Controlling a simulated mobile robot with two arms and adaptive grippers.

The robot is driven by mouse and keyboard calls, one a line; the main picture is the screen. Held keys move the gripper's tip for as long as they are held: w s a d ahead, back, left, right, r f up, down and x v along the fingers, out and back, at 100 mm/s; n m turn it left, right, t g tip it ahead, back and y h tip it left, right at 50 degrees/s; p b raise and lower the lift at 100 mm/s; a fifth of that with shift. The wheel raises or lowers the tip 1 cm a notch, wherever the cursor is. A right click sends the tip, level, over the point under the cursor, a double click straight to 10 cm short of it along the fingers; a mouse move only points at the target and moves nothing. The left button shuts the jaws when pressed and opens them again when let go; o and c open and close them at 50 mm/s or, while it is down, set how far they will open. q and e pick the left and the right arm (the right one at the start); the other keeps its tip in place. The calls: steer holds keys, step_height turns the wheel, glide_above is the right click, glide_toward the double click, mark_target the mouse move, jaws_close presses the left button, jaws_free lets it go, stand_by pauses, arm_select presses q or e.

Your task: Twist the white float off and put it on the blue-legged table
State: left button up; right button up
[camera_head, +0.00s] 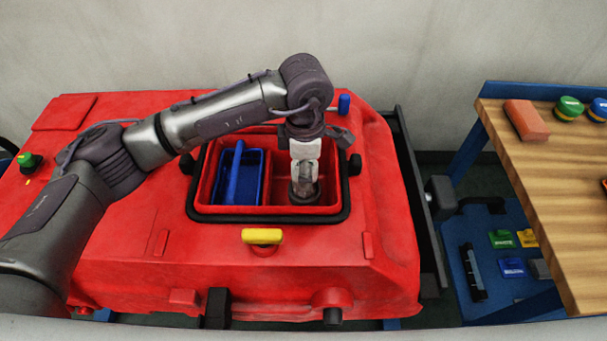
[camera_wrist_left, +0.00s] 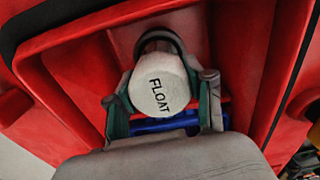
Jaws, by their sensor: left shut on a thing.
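The white float (camera_wrist_left: 160,85), a round piece with FLOAT printed on its end, is between the fingers of my left gripper (camera_wrist_left: 163,100) in the left wrist view. The gripper is shut on it. In the head view my left gripper (camera_head: 305,168) reaches down into the right compartment of the red tank (camera_head: 340,255). A grey fitting (camera_head: 305,190) stands below it there; the float's outline is hard to make out from the fingers. The blue-legged table (camera_head: 560,190) with a wooden top is at the right. My right gripper is not in view.
A blue basket (camera_head: 240,180) fills the left compartment. A yellow handle (camera_head: 262,237) is at the tank's front and a blue knob (camera_head: 344,103) behind. A brick-coloured block (camera_head: 526,120) and green-topped item (camera_head: 568,108) lie toward the table's back; its middle is clear.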

arm_select(q)
steer(key=shift+n, duration=0.6)
jaws_close()
steer(key=shift+n+b, duration=0.45)
steer(key=shift+n, duration=0.25)
steer(key=o, duration=1.6)
jaws_free()
steer(key=shift+o, duration=0.3)
steer(key=shift+o, duration=1.2)
